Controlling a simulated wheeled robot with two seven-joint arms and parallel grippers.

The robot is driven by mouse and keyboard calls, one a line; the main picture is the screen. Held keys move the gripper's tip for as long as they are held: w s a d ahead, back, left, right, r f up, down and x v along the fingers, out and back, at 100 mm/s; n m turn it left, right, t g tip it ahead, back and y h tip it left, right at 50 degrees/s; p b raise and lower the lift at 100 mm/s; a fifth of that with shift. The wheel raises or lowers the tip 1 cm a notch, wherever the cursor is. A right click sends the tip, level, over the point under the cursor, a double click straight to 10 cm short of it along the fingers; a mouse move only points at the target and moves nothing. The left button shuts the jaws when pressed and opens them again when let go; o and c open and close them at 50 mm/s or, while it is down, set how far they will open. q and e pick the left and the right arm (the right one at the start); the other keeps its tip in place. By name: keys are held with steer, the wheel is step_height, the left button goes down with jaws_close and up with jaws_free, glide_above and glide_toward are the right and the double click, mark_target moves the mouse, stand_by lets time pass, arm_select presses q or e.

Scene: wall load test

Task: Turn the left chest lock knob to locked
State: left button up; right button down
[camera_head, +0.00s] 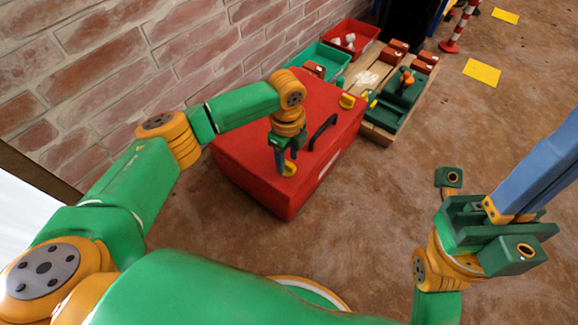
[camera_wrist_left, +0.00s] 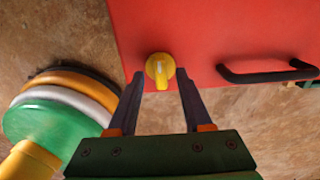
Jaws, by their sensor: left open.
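The red chest (camera_head: 248,148) stands on the floor beside the brick wall, with a black handle (camera_head: 322,132) on its lid. The left lock knob (camera_head: 289,169) is yellow and sits near the chest's near edge. A second yellow knob (camera_head: 347,101) is at the far end. My left gripper (camera_head: 286,163) is open at the left knob. In the left wrist view, the knob (camera_wrist_left: 159,68) lies between the fingertips (camera_wrist_left: 160,75), with gaps at its sides; its pale mark points roughly up and down the picture. My right gripper (camera_head: 535,180) is away to the right, its blue fingers close together.
Yellow mats (camera_head: 481,72) and a striped post (camera_head: 452,38) are farther off. Floor right of the chest is clear.

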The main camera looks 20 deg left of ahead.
arm_select(q)
steer(key=shift+f, duration=0.65)
jaws_close()
